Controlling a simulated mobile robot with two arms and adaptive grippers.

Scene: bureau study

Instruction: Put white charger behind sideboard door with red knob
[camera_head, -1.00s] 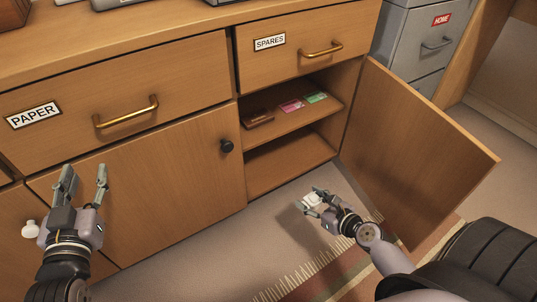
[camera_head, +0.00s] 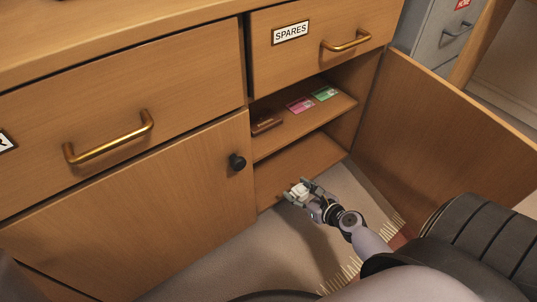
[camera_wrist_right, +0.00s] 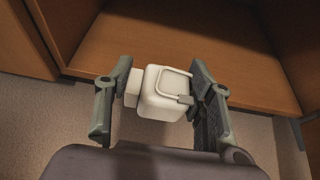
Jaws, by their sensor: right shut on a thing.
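My right gripper (camera_head: 298,194) is shut on the white charger (camera_head: 300,190), just in front of the open compartment's lower floor. In the right wrist view the charger (camera_wrist_right: 163,93) sits between the two fingers (camera_wrist_right: 158,98), at the front edge of the compartment floor (camera_wrist_right: 190,68). The open sideboard door (camera_head: 440,140) stands swung out to the right; its outer face and any knob on it are hidden. The compartment has an upper shelf (camera_head: 290,130) and a bare lower floor (camera_head: 300,165). My left gripper is out of view.
On the shelf lie a brown item (camera_head: 266,125), a pink card (camera_head: 300,105) and a green card (camera_head: 325,93). A closed door with a black knob (camera_head: 237,162) is on the left. The SPARES drawer (camera_head: 310,55) above is shut. A grey cabinet (camera_head: 440,35) stands behind right.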

